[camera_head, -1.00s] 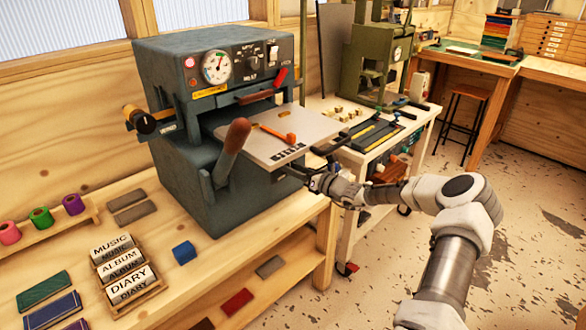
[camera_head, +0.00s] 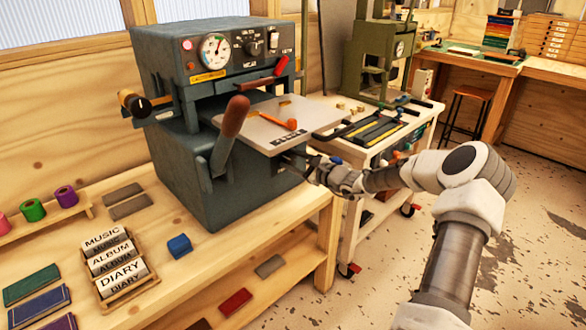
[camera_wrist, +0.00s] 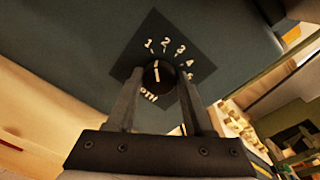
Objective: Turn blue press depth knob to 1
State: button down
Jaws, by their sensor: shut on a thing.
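The blue-grey press (camera_head: 180,165) stands on the wooden bench. In the wrist view its black depth knob (camera_wrist: 158,76) sits on a dark square plate (camera_wrist: 140,62) with white numbers. The knob's white pointer line points up in the picture, roughly between 1 and 2. My gripper (camera_wrist: 160,92) is shut on the knob, one finger at each side. In the head view my gripper (camera_head: 294,160) is at the press's front, below the pale platen; the knob cannot be made out there.
The pale platen (camera_head: 262,140) juts out just above my gripper, with an orange-handled tool (camera_head: 280,122) on it. A lever with a brown grip (camera_head: 235,116) stands to its left. A white cart (camera_head: 358,165) is close on the right.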

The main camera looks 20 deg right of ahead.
jog(key=shift+f+n+b, duration=0.2)
jog(key=shift+n+b, duration=0.8)
jog(key=shift+b, duration=0.25)
jog(key=shift+r, duration=0.1)
jog(key=shift+c, duration=1.5)
grip_release()
jog(key=shift+r, duration=0.1)
jog(key=p+v, duration=0.2)
jog(key=v, duration=1.5)
jog(key=shift+s+p, duration=0.3)
jog(key=shift+a, duration=0.15)
